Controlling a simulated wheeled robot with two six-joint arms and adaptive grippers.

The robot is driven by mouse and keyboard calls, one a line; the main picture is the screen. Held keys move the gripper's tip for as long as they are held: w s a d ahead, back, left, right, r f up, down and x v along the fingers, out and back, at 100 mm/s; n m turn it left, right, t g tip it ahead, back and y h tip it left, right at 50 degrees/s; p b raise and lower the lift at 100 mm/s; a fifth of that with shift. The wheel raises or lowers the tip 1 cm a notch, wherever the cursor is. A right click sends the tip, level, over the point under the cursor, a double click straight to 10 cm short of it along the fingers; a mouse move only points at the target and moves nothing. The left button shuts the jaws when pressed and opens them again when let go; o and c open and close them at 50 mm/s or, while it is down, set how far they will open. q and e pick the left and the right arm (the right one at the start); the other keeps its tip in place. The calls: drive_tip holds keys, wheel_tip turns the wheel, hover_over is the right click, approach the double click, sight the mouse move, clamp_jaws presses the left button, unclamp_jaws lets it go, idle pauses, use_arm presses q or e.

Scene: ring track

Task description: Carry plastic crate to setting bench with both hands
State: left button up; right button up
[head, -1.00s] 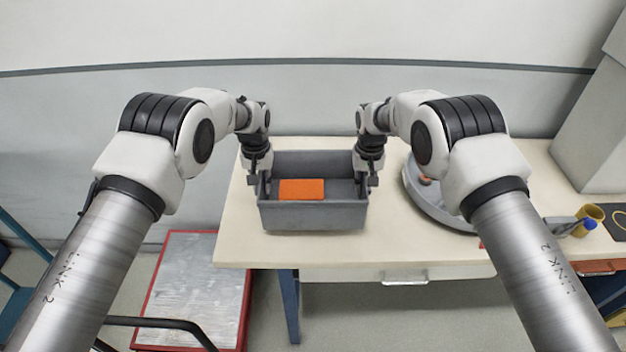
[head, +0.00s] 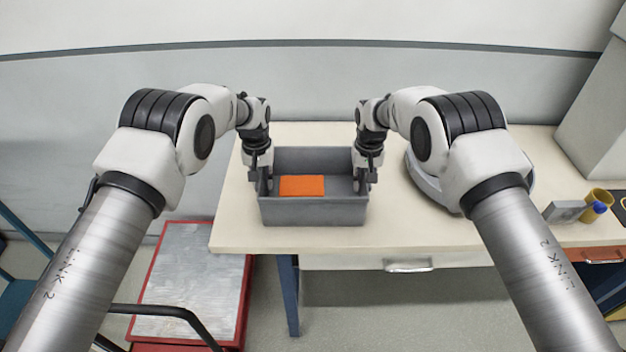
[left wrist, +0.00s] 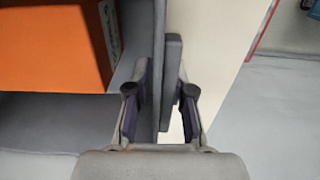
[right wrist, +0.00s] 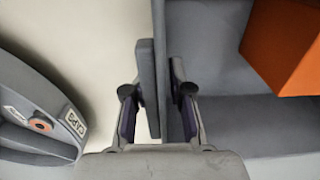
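The grey plastic crate (head: 312,211) is level over the left part of a pale bench (head: 420,235), with an orange block (head: 302,186) inside. Whether its base touches the bench top is not clear. My left gripper (head: 264,184) is at its left wall, and my right gripper (head: 366,182) is at its right wall. In the left wrist view, the fingers (left wrist: 162,88) straddle the crate's wall and grip piece closely. The right wrist view shows the right fingers (right wrist: 158,88) around the opposite wall in the same way.
A round grey tray (right wrist: 35,105) labelled CAPS stands right of the crate. A yellow cup (head: 597,203) is further right. A red-edged platform (head: 190,290) is on the floor at front left. The bench's front edge is just before the crate.

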use_arm(q)
drive_tip(key=shift+o, duration=1.3)
drive_tip(key=shift+d, duration=0.35)
use_arm(e)
drive_tip(key=o, duration=0.3)
drive_tip(key=shift+a+r, duration=0.15)
drive_tip(key=shift+a, duration=0.15)
use_arm(q)
drive_tip(key=shift+s+a+r, duration=0.1)
drive_tip(key=shift+s, duration=0.05)
use_arm(e)
drive_tip(key=shift+o, duration=0.2)
drive_tip(key=shift+s+d+r, duration=0.1)
use_arm(q)
wheel_tip(320, 180, up, 12)
drive_tip(key=shift+f, duration=0.1)
use_arm(e)
wheel_tip(320, 180, up, 12)
drive_tip(key=shift+s, duration=0.1)
